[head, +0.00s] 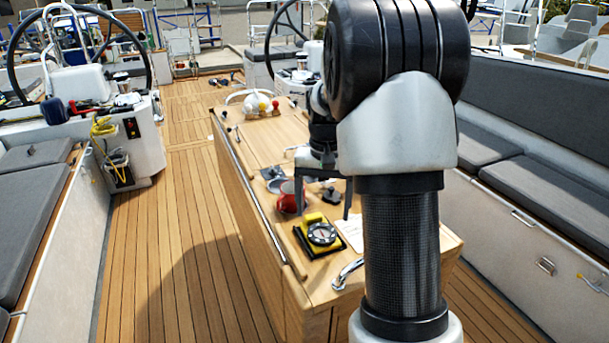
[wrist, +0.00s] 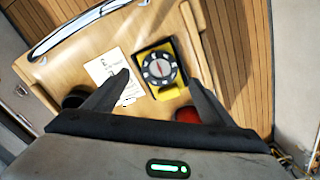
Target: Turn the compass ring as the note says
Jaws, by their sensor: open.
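The compass (head: 321,234) has a dark round ring with pale marks and a light dial with a red needle. It sits on a yellow and black base on the wooden cockpit table. It also shows in the wrist view (wrist: 159,68), between and beyond my fingertips. The white note (wrist: 112,75) lies beside it, left of it in the wrist view and right of it in the head view (head: 350,231). Its writing is too small to read. My gripper (wrist: 158,80) is open and empty above the table; my arm partly hides the table in the head view.
A red mug (head: 289,198) stands close behind the compass. A metal handle (head: 347,272) is at the table's near end. Round objects (head: 257,105) sit at its far end. Grey-cushioned benches (head: 30,200) flank the wooden deck (head: 170,240), which is open left of the table.

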